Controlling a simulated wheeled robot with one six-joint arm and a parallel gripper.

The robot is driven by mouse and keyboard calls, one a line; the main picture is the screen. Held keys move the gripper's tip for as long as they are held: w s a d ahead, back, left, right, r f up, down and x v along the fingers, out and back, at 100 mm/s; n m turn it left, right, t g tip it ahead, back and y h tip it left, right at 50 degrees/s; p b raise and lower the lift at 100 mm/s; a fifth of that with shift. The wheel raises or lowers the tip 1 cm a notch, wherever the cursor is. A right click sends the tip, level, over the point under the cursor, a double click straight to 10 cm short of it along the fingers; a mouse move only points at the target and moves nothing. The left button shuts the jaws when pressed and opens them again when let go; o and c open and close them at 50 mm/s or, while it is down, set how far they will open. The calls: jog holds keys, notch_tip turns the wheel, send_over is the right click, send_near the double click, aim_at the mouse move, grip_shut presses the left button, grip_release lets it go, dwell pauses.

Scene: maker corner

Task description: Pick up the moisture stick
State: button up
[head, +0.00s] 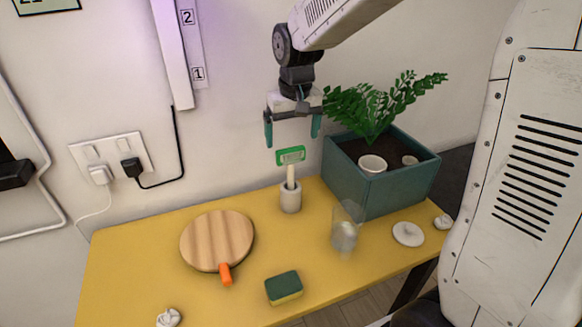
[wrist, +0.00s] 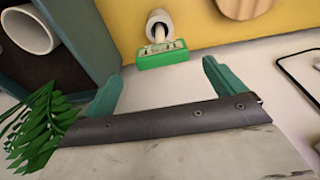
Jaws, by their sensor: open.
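The moisture stick (head: 291,156) has a green rectangular head on a pale stem. It stands upright in a small whitish cup (head: 290,200) on the yellow table. My gripper (head: 292,138) is open and empty, pointing down, with its teal fingers spread above the green head in the head view. In the wrist view, the green head of the stick (wrist: 162,58) lies just beyond the gap between my fingertips (wrist: 162,78), and the cup (wrist: 158,20) is behind it. The stem's lower part is hidden in the cup.
A teal planter (head: 375,192) with a fern stands close on the right. A clear glass (head: 345,236), a white disc (head: 408,234), a green-yellow sponge (head: 284,287), a round wooden board (head: 217,240) and crumpled paper (head: 168,318) are on the table (head: 130,270). The wall is close behind.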

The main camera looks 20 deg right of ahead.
aim_at(291, 149)
jog(key=f, duration=0.5)
jog(key=shift+w+a+f, duration=0.15)
jog(key=shift+a+f, duration=0.05)
jog(key=shift+f, duration=0.1)
jog(key=c, duration=1.1)
